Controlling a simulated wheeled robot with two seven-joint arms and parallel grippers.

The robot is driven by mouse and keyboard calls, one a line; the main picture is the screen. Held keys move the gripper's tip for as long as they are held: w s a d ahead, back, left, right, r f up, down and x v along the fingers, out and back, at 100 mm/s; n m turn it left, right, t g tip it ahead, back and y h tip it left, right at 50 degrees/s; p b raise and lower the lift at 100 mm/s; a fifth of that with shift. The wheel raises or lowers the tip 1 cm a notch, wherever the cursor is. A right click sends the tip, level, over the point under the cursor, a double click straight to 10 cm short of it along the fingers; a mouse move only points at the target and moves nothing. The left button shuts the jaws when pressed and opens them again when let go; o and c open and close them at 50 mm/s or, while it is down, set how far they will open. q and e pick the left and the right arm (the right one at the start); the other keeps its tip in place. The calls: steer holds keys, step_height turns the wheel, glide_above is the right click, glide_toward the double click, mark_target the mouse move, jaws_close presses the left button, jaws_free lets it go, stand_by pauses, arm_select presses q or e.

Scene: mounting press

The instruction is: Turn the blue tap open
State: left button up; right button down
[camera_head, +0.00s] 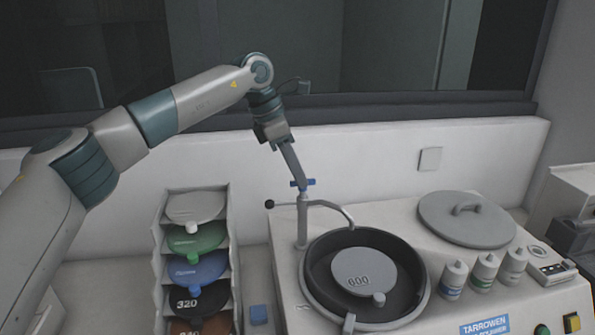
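The blue tap (309,182) is a small blue cross handle on top of a grey upright pipe (302,222), at the back left corner of the machine. My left gripper (300,181) reaches down from above, its fingertips at the blue handle. The fingers overlap in this view, so I cannot tell whether they are apart or closed on the handle. A curved spout (333,206) runs from the pipe toward the round black bowl (318,285). My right gripper is not in view.
A grey disc marked 600 (365,268) sits in the bowl. A grey lid (466,217) and several small bottles (484,270) stand to the right. A rack (231,235) of coloured discs stands left of the machine. A wall is close behind.

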arm_select(q)
jaws_close()
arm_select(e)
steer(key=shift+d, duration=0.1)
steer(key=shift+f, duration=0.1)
